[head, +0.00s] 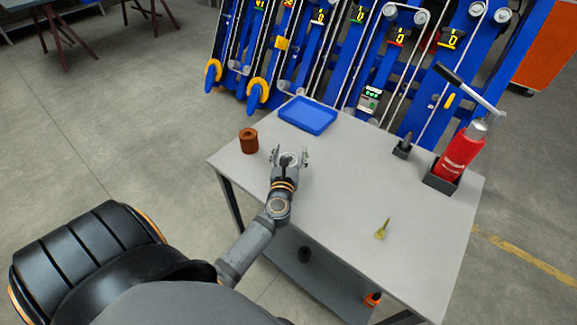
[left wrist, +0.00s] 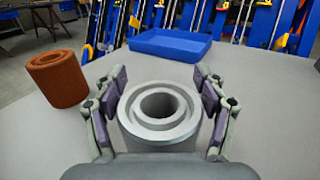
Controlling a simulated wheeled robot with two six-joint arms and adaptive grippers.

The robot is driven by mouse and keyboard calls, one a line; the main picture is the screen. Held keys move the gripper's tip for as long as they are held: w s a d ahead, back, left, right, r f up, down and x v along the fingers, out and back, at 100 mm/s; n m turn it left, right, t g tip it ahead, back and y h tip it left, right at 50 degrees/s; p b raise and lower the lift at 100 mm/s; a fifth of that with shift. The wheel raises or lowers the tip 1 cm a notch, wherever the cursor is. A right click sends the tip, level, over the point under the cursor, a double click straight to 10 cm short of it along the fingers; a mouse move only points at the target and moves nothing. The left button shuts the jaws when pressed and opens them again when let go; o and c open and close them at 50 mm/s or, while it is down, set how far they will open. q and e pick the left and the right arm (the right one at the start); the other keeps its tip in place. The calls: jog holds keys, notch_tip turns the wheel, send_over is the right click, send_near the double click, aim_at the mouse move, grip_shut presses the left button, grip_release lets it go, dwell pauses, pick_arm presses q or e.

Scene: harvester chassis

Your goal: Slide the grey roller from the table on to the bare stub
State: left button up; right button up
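The grey roller (left wrist: 160,112), a thick ring with a round hole, stands upright on the grey table (head: 340,190). In the head view it is mostly hidden by my left gripper (head: 289,157). My left gripper (left wrist: 160,95) has its fingers spread on either side of the roller, with pads close to its wall; it looks open, not clamped. The blue chassis (head: 345,45) stands behind the table with several pale rollers (head: 420,17) near its top. I cannot make out which part is the bare stub. My right gripper is not in view.
A brown ring-shaped cylinder (head: 248,140) stands left of the gripper. A blue tray (head: 308,115) lies at the back edge. A red bottle (head: 460,152) in a dark holder and a small dark stand (head: 402,147) are at the right. A yellowish piece (head: 382,229) lies at front right. The table's middle is clear.

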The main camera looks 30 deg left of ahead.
pick_arm(q)
grip_shut()
dwell(0.7)
jog(key=shift+r+p, duration=0.35)
jog(key=shift+r, duration=0.2)
jog(key=s+r+p, duration=0.1)
jog(key=r, duration=0.2)
jog(key=s+r+p, duration=0.1)
jog(key=s+r, duration=0.1)
jog(key=s+r+p, duration=0.1)
jog(key=s+r, duration=0.1)
jog(key=r, duration=0.1)
jog(key=shift+a+r+p, duration=0.15)
jog(key=shift+r+p, duration=0.15)
jog(key=s+r, duration=0.3)
jog(key=s, duration=0.5)
jog(key=shift+s+a+r, duration=0.15)
jog(key=shift+s+a, duration=0.1)
jog(key=shift+s, duration=0.15)
